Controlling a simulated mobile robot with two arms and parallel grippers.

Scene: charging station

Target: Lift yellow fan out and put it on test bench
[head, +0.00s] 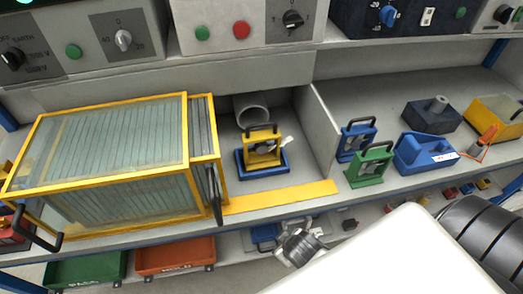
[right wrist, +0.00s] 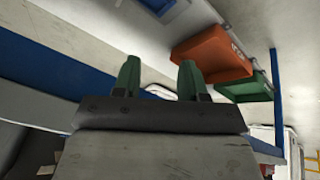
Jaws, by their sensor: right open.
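The yellow fan (head: 262,148), a small square unit with a black top handle, stands upright on a blue base (head: 240,167) in a grey bay, right of a yellow-framed glass enclosure (head: 110,148). A blue fan (head: 352,141) and a green fan (head: 368,166) stand right of the bay's divider. Which surface is the test bench is not clear; all stand on a grey bench top (head: 300,213). My right gripper (right wrist: 160,78) is open with nothing between its green fingers, away from the yellow fan. My left gripper is out of view.
A grey divider (head: 320,125) bounds the bay, with a yellow strip (head: 280,197) at its front. A blue tool box (head: 425,153) and a yellow bin (head: 495,115) stand at right. Green (head: 85,270) and orange (head: 175,256) bins sit below. The back right bench is partly clear.

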